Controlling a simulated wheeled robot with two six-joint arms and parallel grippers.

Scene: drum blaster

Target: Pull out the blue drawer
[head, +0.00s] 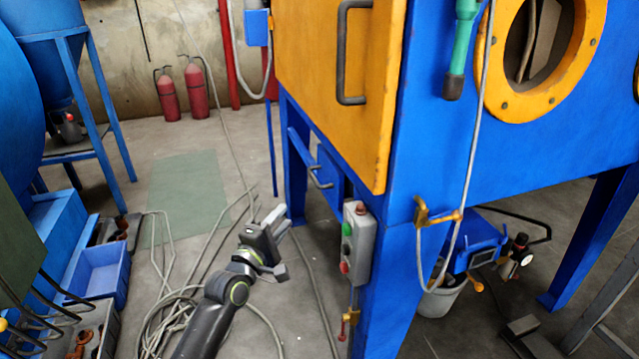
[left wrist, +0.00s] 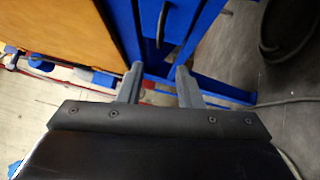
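The blue drawer (head: 328,180) is under the blue cabinet, behind its front leg. Its dark bar handle (head: 318,178) faces left. In the left wrist view the drawer (left wrist: 183,18) and its handle (left wrist: 162,24) show at the top, beyond the fingertips. My left gripper (head: 281,243) is open and empty, below and to the left of the drawer in the head view. Its two fingers (left wrist: 158,76) stand apart in the left wrist view, with nothing between them. I cannot tell whether the drawer is fully shut. My right gripper is not in view.
An orange cabinet door (head: 335,90) with a dark handle is above the drawer. A grey button box (head: 358,243) sits on the front leg, right of my left gripper. Loose cables (head: 165,320) lie on the floor. A blue bin (head: 100,270) stands at left.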

